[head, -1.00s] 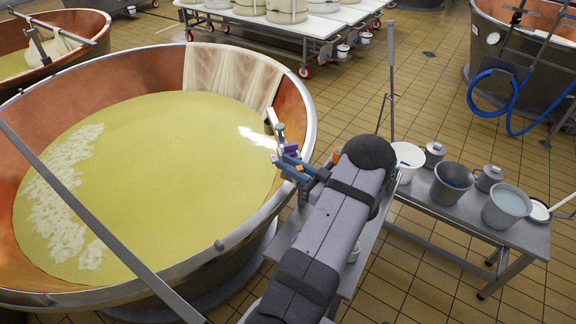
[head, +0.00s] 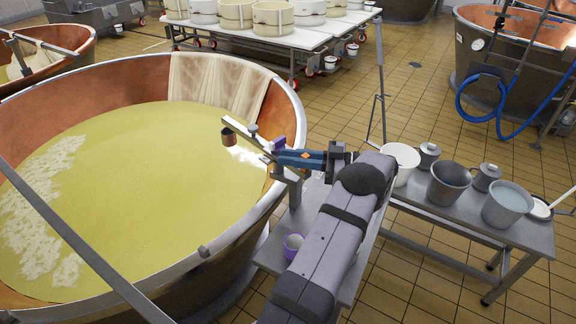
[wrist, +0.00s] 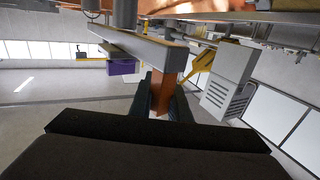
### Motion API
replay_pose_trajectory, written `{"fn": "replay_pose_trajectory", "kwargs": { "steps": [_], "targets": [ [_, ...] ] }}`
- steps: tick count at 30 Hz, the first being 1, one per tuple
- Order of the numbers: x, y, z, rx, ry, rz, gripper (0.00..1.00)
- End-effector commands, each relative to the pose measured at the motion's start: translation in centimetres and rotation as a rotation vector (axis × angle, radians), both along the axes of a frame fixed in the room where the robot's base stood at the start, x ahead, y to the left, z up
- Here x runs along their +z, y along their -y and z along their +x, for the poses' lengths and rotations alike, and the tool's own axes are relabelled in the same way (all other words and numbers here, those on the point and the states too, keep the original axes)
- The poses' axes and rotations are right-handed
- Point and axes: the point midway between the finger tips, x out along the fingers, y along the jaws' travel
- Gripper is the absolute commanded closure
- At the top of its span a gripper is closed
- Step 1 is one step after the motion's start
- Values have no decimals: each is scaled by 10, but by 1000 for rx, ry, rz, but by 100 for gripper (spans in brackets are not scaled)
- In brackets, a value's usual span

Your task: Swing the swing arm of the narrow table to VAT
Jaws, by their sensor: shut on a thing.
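The swing arm (head: 246,134) is a grey bar on a post at the narrow table (head: 270,256), beside the big copper vat (head: 285,105). The bar slants across the vat's rim. In the wrist view the bar (wrist: 140,47) crosses in front of my gripper (wrist: 164,98), with an orange piece (wrist: 170,80) between the fingers. The exact grip spot is partly hidden. A purple piece (head: 278,144) is beside the fingers.
A bench (head: 527,238) at the right holds a white bucket (head: 402,160) and several metal pails. A long bar (head: 75,240) crosses the vat at the left. Tiled floor is open behind.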

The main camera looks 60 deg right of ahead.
Motion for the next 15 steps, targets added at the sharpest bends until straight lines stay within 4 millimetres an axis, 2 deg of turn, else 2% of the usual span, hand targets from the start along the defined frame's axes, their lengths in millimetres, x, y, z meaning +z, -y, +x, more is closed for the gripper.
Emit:
{"fn": "replay_pose_trajectory", "kwargs": {
  "steps": [15],
  "targets": [
    [1, 4, -2, 61, 5, 2, 100]
  ]
}}
